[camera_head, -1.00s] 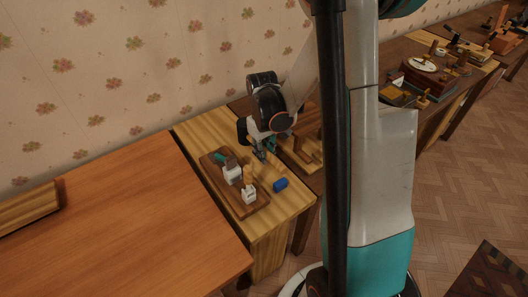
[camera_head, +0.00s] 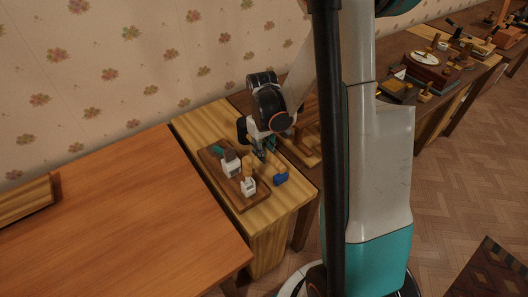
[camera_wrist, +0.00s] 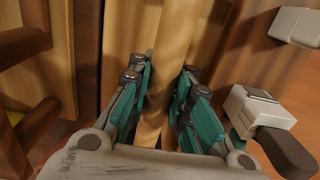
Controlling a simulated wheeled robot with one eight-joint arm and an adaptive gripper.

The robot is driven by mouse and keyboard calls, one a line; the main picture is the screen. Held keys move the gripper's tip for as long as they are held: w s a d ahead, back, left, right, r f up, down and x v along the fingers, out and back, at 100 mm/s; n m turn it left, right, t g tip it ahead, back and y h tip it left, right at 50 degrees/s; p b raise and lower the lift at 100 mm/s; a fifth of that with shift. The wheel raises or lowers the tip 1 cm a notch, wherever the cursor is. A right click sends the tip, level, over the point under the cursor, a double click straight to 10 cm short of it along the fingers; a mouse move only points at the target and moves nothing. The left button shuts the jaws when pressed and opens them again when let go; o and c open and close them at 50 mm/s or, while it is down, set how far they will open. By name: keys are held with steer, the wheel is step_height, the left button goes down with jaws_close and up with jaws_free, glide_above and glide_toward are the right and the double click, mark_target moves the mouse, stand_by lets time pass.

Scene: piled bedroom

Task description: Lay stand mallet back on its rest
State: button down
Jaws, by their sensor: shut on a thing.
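My gripper (camera_head: 262,153) is low over the wooden side table, just right of a brown stand board. In the wrist view its teal fingers (camera_wrist: 160,105) are closed on a tan wooden handle (camera_wrist: 180,50) that runs up and away between them. This appears to be the mallet's handle. A blue block (camera_head: 281,179), seemingly the mallet's head, shows near the table's right edge, with a tan piece above it. A white block with a dark brown piece (camera_wrist: 290,150) is right of the fingers in the wrist view.
A large orange-brown table (camera_head: 110,210) adjoins on the left. A brown wooden frame (camera_head: 302,150) stands close right of my gripper, and its bars (camera_wrist: 25,45) show left in the wrist view. The patterned wall (camera_head: 150,60) is behind. A cluttered bench (camera_head: 440,85) is farther right.

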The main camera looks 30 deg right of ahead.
mark_target(264, 148)
steer(key=shift+f+b, duration=0.9)
steer(key=shift+f, duration=0.05)
stand_by(0.5)
steer(key=c, duration=1.4)
jaws_free()
steer(key=shift+o, duration=0.2)
steer(key=shift+w+r+p, duration=0.1)
steer(key=shift+r+p, duration=2.7)
steer(key=shift+r, duration=1.2)
